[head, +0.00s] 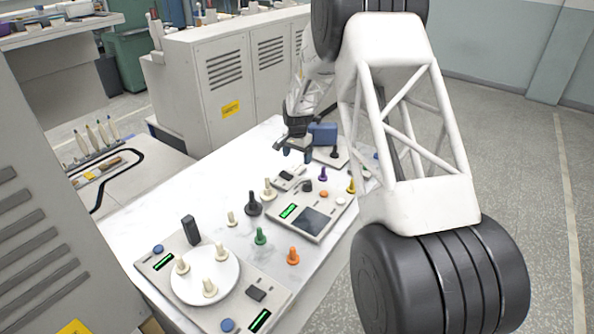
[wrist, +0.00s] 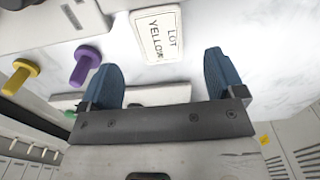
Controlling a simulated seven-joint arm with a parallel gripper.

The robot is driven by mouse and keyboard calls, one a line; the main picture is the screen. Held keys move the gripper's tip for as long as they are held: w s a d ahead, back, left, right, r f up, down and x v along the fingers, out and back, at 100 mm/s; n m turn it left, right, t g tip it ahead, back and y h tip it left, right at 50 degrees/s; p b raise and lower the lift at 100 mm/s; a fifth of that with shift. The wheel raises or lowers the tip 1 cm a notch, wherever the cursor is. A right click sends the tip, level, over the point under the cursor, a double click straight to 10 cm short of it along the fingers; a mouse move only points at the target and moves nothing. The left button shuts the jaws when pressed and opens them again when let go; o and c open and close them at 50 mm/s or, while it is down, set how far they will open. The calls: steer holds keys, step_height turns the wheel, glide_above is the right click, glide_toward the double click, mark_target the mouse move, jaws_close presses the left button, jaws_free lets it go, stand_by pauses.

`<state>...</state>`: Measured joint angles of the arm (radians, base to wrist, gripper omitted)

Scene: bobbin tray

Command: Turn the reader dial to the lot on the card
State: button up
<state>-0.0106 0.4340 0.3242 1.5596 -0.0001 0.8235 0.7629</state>
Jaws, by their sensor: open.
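My gripper (head: 295,155) is over the far part of the white table, open and empty, with its two blue fingers apart. It also shows in the wrist view (wrist: 162,68). A white card (wrist: 158,36) reading "LOT YELLOW" lies beyond and between the fingers in that view. I cannot make out the card in the head view. I cannot tell where the knob points or read the display.
Purple (head: 322,174) and yellow (head: 351,187) bobbins stand beyond the device. Green (head: 260,237), orange (head: 293,257), black (head: 254,206) and cream (head: 268,190) ones stand nearer. A larger panel (head: 196,317) with a round white plate (head: 190,285) is at the front left.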

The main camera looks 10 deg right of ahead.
mark_target(297, 168)
steer(key=shift+f, duration=2.5)
steer(key=c, duration=1)
steer(key=shift+r, duration=0.1)
step_height(297, 168, up, 10)
steer(key=w+f+n, duration=0.1)
steer(key=w+n, duration=0.2)
steer(key=w, duration=0.2)
steer(key=w+f+n, duration=0.2)
steer(key=w, duration=0.3)
steer(key=w+d+f+n, duration=0.1)
steer(key=w+n, duration=0.2)
steer(key=w, duration=0.2)
steer(key=shift+w+f+n, duration=0.3)
